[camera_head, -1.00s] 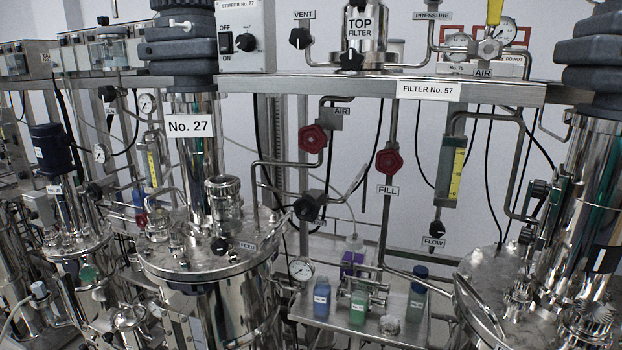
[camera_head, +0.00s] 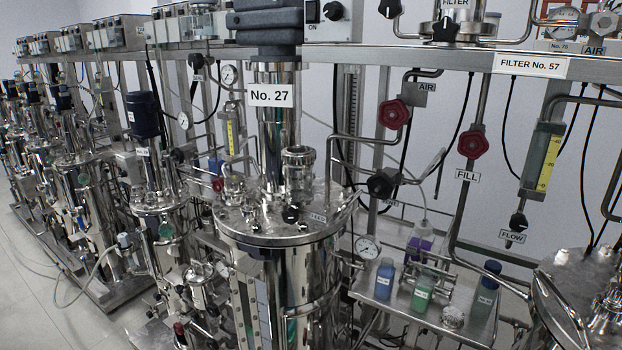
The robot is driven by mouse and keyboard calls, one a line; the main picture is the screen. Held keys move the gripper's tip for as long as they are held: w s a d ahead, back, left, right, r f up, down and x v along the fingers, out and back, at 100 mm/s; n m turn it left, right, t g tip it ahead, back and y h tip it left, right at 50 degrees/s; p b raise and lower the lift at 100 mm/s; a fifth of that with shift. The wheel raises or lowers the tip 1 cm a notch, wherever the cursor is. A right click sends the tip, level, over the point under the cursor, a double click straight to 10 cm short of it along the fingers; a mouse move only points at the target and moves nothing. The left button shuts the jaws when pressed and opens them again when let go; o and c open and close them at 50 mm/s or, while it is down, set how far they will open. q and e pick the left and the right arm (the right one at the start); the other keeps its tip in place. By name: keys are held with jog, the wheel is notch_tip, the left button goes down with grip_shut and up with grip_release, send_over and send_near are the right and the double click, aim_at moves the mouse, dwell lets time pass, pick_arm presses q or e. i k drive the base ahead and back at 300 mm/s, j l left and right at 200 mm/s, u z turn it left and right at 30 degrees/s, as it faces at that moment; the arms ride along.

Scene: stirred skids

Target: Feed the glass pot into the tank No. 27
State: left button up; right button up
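Tank No. 27 (camera_head: 240,228) stands in the middle of the view, a shiny steel vessel with a flanged lid. Its white "No. 27" label (camera_head: 270,96) is on the column above the lid. A short steel port (camera_head: 299,168) rises from the lid, near a small label (camera_head: 317,217) that seems to read FEED. On a small steel shelf to the right, a small clear, round piece (camera_head: 453,317) sits at the front; it may be the glass pot, but it is too small to tell. Neither of my grippers is in view.
The shelf (camera_head: 376,297) also holds a blue bottle (camera_head: 385,280), a green bottle (camera_head: 423,291), a dark-capped bottle (camera_head: 485,290) and a purple flask (camera_head: 419,245). Red-knobbed valves (camera_head: 473,144) and pipes hang above it. Another tank stands right. Free floor (camera_head: 35,290) shows at the lower left.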

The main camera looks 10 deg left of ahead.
aim_at(290, 216)
jog(key=z, duration=0.7)
jog(key=j+z, duration=0.5)
jog(key=k+j+z, duration=0.15)
jog(key=j+z, duration=0.15)
jog(key=z, duration=0.15)
jog(key=k+j+z, duration=0.2)
jog(key=j+z, duration=0.15)
jog(key=z, duration=0.15)
